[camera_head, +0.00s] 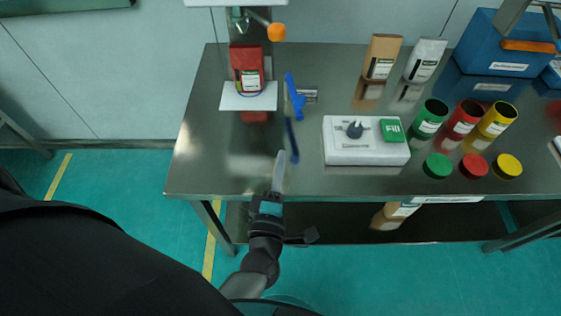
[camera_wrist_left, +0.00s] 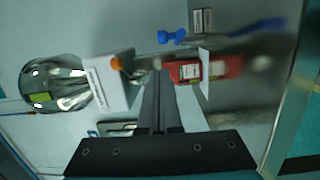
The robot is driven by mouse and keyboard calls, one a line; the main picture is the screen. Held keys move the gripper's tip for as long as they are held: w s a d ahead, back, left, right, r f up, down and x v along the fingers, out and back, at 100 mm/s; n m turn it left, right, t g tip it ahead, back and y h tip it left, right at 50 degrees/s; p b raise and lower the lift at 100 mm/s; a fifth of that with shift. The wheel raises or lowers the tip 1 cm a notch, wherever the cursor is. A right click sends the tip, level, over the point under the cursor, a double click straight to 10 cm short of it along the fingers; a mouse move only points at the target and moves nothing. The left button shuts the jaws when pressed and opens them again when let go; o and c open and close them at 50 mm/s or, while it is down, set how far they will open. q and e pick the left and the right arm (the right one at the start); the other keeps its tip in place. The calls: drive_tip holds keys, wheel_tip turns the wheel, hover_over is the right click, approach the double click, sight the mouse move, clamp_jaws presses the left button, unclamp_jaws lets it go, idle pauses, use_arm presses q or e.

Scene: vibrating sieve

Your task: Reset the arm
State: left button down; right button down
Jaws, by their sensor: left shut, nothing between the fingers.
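My left gripper (camera_head: 280,156) reaches over the front edge of the steel table (camera_head: 200,165). Its fingers are together with nothing between them, and they point towards the back of the table. In the left wrist view the closed fingers (camera_wrist_left: 160,76) show as a dark narrow bar in the middle. The gripper is in front of the blue tool (camera_head: 295,97) and left of the white box with a dark knob (camera_head: 345,152). My right gripper is not in view.
A red bag (camera_head: 246,66) stands on a white plate (camera_head: 236,103) at the back left. Green (camera_head: 430,117), red (camera_head: 462,120) and yellow (camera_head: 496,121) jars stand at the right, their lids in front. Two bags and a blue case (camera_head: 490,50) are behind. The table's front left is clear.

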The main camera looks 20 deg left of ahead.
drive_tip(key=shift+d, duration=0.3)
